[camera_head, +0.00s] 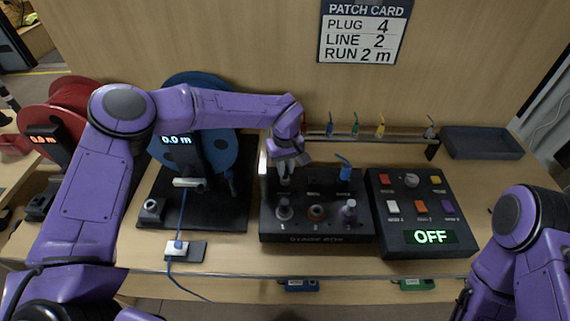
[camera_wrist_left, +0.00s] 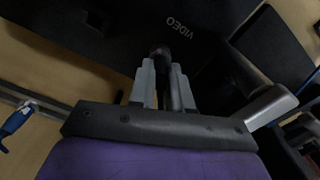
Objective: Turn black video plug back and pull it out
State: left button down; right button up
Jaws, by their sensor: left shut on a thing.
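My left gripper (camera_head: 287,170) reaches down over the back left of the black stage box (camera_head: 318,237). It is shut on the black video plug (camera_wrist_left: 160,52), whose dark round end shows between the fingertips in the left wrist view. The gripper in that view (camera_wrist_left: 163,72) points at the box face beside the printed word VIDEO (camera_wrist_left: 181,26). The fingers hide most of the plug, and I cannot tell how far it is turned or seated. My right arm (camera_head: 530,245) stands at the right edge; its gripper is out of view.
A blue plug (camera_head: 344,172) stands at the box's back right. Several knob-like connectors line its front. A control panel (camera_head: 430,237) reading OFF is to the right. Blue (camera_head: 196,85) and red (camera_head: 75,90) reels stand left. Small coloured plugs hang on a rail (camera_head: 365,136) behind. A dark tray (camera_head: 482,143) lies back right.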

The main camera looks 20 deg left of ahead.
pick_arm(q)
jog(key=shift+m+p, duration=0.95)
jog(key=shift+m, duration=0.05)
jog(key=shift+r+m+p, duration=0.1)
jog(key=shift+m+p, duration=0.7)
jog(key=shift+m, duration=0.1)
jog(key=shift+m+p, duration=0.3)
jog(key=shift+m, duration=0.4)
jog(key=shift+m+p, duration=0.4)
jog(key=shift+m, duration=0.6)
